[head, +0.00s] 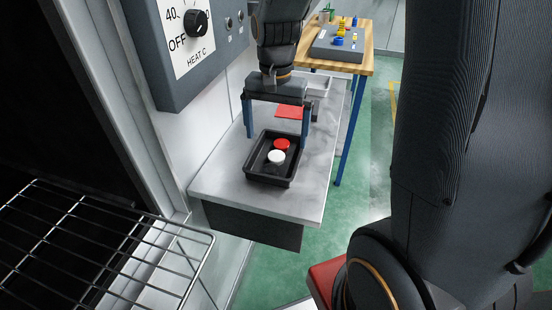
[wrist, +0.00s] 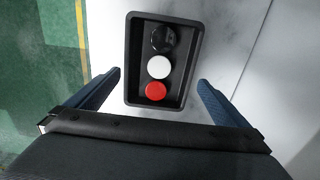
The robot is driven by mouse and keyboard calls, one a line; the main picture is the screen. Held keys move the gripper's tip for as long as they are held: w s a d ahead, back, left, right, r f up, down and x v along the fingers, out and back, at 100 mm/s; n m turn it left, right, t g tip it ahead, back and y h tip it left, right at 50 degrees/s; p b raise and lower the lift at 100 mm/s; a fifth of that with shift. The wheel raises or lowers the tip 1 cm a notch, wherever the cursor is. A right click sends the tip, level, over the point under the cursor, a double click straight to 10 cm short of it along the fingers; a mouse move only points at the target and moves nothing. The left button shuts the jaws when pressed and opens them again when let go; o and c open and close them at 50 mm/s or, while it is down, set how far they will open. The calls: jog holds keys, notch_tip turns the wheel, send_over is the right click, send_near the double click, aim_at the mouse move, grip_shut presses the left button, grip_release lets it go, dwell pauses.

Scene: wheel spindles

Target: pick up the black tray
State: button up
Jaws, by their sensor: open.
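The black tray (head: 266,181) lies on a grey bench top in the head view. It holds a red round piece (head: 281,145), a white round piece (head: 276,156) and, in the wrist view, a black round piece (wrist: 163,38). The tray also shows in the wrist view (wrist: 133,60), with the three pieces in a row. My gripper (head: 278,136) is open above the tray's far end. In the wrist view its blue fingers (wrist: 160,82) stand wide apart, one on each side of the tray's near end, with visible gaps. The fingers' height above the bench is hard to tell.
The bench (head: 306,195) has a red flat piece (head: 290,112) and a white tray (head: 318,84) behind my gripper. A control box (head: 196,45) hangs at upper left. A wire rack (head: 95,245) is at lower left. A wooden table (head: 358,67) stands farther back.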

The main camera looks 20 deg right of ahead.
aim_at(276, 155)
jog(key=shift+s+f+p, duration=0.15)
jog(key=shift+f+p, duration=0.3)
jog(key=shift+f, duration=1.05)
jog(key=shift+s+f+p, duration=0.1)
jog(key=shift+f+p, duration=0.35)
jog(key=shift+f, duration=1)
jog(key=c, duration=0.8)
